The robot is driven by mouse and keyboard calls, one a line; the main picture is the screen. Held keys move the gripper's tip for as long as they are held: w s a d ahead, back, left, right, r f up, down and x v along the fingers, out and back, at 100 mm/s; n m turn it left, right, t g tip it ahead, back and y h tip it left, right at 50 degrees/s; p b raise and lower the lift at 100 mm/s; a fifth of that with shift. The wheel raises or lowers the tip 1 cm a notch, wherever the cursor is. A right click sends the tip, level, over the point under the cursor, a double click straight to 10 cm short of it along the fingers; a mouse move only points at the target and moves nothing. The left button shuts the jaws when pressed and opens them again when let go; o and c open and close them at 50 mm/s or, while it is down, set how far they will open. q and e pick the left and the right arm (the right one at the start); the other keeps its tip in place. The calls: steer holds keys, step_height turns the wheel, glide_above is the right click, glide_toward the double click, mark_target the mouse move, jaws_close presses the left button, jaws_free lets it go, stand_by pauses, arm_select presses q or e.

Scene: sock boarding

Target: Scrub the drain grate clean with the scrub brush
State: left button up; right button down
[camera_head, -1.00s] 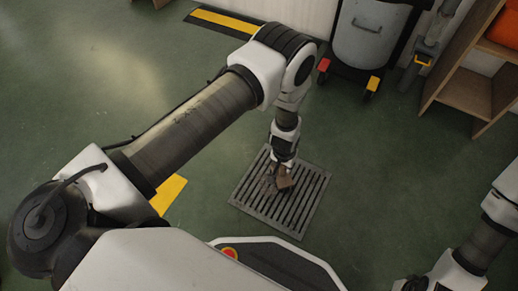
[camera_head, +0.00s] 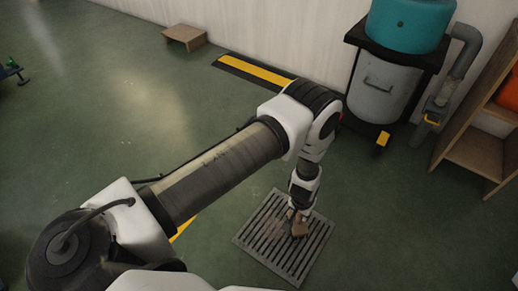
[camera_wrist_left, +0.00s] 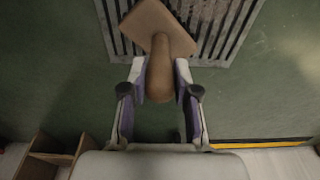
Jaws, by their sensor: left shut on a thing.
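The drain grate (camera_head: 258,237) is a grey slatted square on the green floor, with brownish-grey smears on its left half. It also shows at the top of the left wrist view (camera_wrist_left: 228,30). The scrub brush has a flat tan wooden block and a rounded handle (camera_wrist_left: 161,70); in the head view its block (camera_head: 300,229) is over the right-of-middle part of the grate. My left gripper (camera_wrist_left: 160,84) is shut on the brush handle. The bristles are hidden beneath the block, so contact with the slats cannot be told. My right gripper is out of view.
A grey bin (camera_head: 382,88) with a teal top stands at the back right beside a wooden shelf (camera_head: 475,150). A yellow-black strip (camera_head: 255,73) and a small wooden step (camera_head: 184,37) lie along the wall. The floor around the grate is clear.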

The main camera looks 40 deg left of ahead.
arm_select(q)
steer(key=shift+r+p, duration=0.9)
steer(key=shift+r, duration=0.55)
